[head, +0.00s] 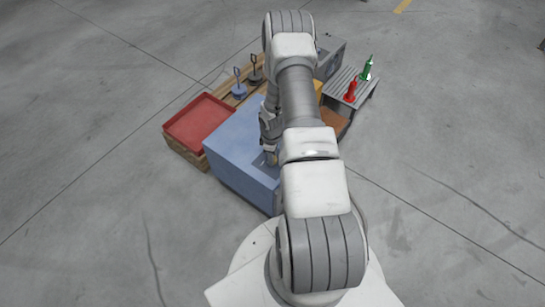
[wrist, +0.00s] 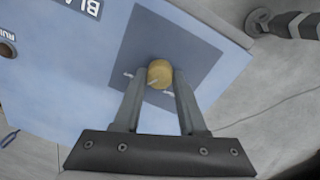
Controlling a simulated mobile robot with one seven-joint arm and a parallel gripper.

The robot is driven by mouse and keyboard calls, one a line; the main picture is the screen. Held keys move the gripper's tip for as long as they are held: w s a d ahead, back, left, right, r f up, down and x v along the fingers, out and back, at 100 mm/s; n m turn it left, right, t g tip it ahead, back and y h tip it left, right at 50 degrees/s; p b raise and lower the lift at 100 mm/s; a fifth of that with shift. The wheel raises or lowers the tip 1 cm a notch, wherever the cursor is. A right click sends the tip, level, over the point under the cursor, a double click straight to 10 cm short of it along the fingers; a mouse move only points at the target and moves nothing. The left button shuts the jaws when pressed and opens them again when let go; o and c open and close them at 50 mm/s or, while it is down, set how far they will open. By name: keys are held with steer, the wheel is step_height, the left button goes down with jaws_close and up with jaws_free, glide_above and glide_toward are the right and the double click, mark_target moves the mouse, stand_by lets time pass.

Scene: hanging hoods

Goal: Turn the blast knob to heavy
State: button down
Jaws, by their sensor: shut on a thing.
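The blast knob is a round yellow knob (wrist: 159,73) on a darker blue square plate (wrist: 190,52) in the wrist view. It has a pale pointer line, and small white marks sit on the plate around it. My gripper (wrist: 160,82) is shut on the knob, with one finger on each side. The plate is on a light blue cabinet (head: 232,147), seen in the head view in front of my base. The setting labels cannot be read.
A red tray (head: 199,124) stands left of the cabinet. Blue and dark handled tools (head: 239,88) stand behind it. A slatted stand (head: 345,84) at the right holds a red bottle (head: 351,91) and a green bottle (head: 367,69). The floor around is clear.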

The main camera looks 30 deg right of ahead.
steer(key=shift+m, duration=1.6)
steer(key=shift+c, duration=2.3)
jaws_free()
step_height(320, 180, up, 17)
steer(key=p, duration=0.5)
steer(key=shift+s+a+r, duration=0.15)
steer(key=shift+a+r, duration=0.05)
steer(key=shift+a, duration=0.2)
